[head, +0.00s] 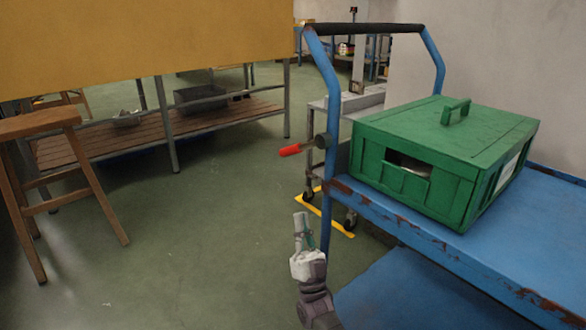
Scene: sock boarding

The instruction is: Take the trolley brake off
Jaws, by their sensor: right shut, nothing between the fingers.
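The blue trolley (362,204) stands at the right, with a tall handle frame at its far end and a black grip bar across the top. A brake lever with a red grip (290,150) sits on the near-left handle post, on a dark round pivot. The lever sticks out to the left, its red end slightly lower than the pivot. My right gripper (300,222) is shut and empty. It is in front of the trolley's left side, lower in the picture than the lever and apart from it. My left gripper is not in view.
A green lidded box (450,150) rests on the trolley's upper deck. A wooden stool (62,128) stands at the left, before a slatted bench shelf (75,148). Yellow floor marking (338,226) shows behind the trolley post. The green floor (200,230) between is clear.

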